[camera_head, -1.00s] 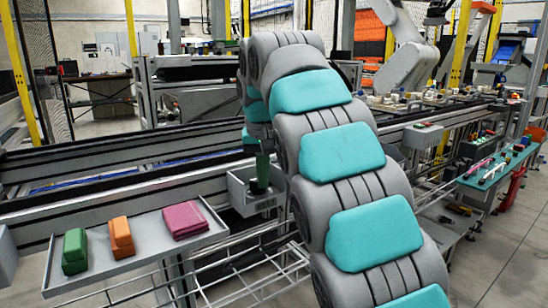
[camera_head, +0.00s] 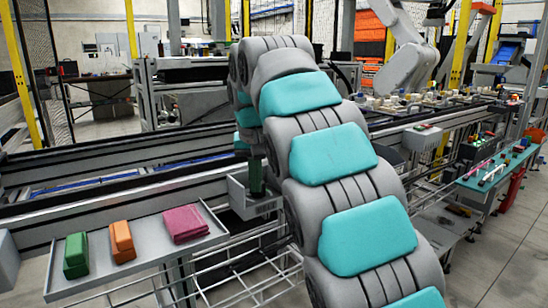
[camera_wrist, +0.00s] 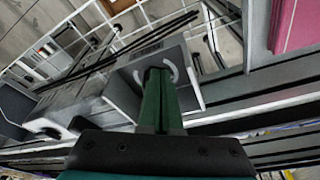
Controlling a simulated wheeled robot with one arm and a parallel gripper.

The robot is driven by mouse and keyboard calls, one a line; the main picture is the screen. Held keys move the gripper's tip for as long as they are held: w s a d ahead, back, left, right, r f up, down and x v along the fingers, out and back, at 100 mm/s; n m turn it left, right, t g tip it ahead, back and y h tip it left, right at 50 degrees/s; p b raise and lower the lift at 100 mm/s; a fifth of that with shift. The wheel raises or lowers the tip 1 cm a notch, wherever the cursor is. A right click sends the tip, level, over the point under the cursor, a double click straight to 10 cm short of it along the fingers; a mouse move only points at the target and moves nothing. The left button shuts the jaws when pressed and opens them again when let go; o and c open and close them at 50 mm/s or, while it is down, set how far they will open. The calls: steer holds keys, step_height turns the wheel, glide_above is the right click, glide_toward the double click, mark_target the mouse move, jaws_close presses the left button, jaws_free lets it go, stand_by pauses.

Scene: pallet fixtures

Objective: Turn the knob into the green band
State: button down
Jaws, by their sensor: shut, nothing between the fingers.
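A light grey open-topped box or housing (camera_head: 237,198) stands on the conveyor's near side, just left of my arm. My gripper (camera_head: 257,192) points down into it, its dark green fingers together. In the wrist view the shut fingers (camera_wrist: 158,72) reach over the grey housing (camera_wrist: 122,80). Pale curved marks (camera_wrist: 173,70) show on both sides of the fingertips, on a dark round area. The knob itself is hidden behind the fingers or too small to tell. I cannot make out a green band, nor whether the fingertips touch anything.
A grey tray (camera_head: 140,272) left of the housing holds a green block (camera_head: 77,255), an orange block (camera_head: 122,241) and a pink stack (camera_head: 185,224). Wire racks lie below. Conveyor rails (camera_head: 100,207) run behind. A teal bench (camera_head: 495,172) stands at right.

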steer(key=shift+a, duration=0.35)
stand_by(0.3)
steer(key=shift+s+a, duration=0.1)
steer(key=shift+s, duration=0.25)
stand_by(0.3)
